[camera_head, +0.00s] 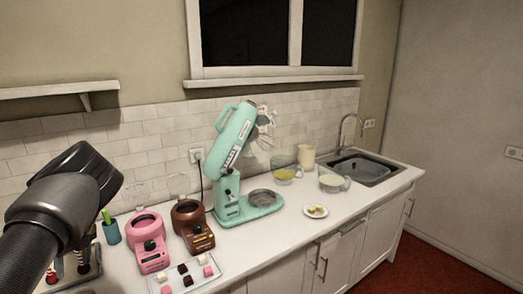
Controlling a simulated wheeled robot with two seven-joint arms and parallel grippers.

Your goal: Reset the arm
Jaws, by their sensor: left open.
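My left arm (72,195) comes in from the left edge as a dark, bent link raised over the left end of the counter. My left gripper is open and mostly hidden by the arm, and its fingertips cannot be made out. Nothing is seen held in it. My right gripper and arm are not in view.
The white counter (285,228) holds a pink machine (150,250), a brown machine (192,228) and a mint stand mixer (231,150) with its head tilted up. A tray of small cubes (186,276) lies in front. Bowls and a sink (362,168) are to the right.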

